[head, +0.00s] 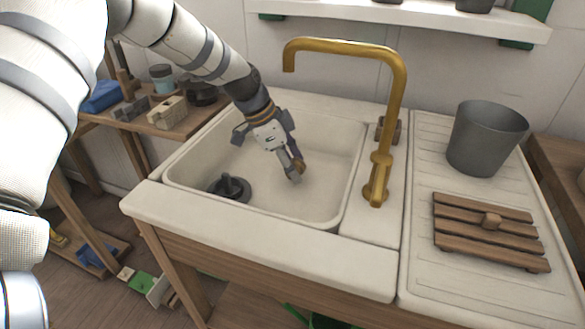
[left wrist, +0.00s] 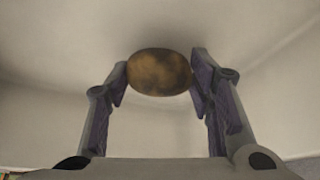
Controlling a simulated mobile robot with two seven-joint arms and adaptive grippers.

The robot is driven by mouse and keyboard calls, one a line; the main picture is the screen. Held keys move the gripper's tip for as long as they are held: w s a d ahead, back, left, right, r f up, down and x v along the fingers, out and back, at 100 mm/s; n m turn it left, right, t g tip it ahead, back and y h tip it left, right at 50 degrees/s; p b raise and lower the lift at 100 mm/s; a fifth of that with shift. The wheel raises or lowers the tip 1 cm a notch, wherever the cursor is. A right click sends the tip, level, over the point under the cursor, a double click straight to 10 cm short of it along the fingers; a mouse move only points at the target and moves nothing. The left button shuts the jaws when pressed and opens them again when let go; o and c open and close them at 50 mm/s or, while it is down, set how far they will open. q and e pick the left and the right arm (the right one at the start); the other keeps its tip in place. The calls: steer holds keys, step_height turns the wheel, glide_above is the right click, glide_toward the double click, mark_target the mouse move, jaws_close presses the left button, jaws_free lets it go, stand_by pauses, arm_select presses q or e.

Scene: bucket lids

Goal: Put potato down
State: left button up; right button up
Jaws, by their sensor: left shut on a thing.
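The potato (left wrist: 160,72) is brown and oval, and shows in the left wrist view between the two fingertips of my left gripper (left wrist: 159,78). The fingers touch it on both sides. In the head view my left gripper (head: 292,172) reaches down into the white sink basin (head: 325,165). The potato is hard to make out there, as the gripper hides most of it. I cannot tell whether the potato touches the basin floor. My right gripper is in neither view.
A dark drain plug (head: 230,187) sits in the basin's left part. A brass faucet (head: 385,130) stands to the right. A grey bucket (head: 486,138) and a slatted wooden lid (head: 488,230) rest on the drainboard (head: 420,180). A side shelf (head: 190,125) holds several small items.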

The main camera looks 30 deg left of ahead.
arm_select(q)
steer(key=shift+f, duration=0.7)
steer(key=shift+a+r, duration=0.1)
steer(key=shift+f, duration=0.25)
steer(key=o, duration=1.3)
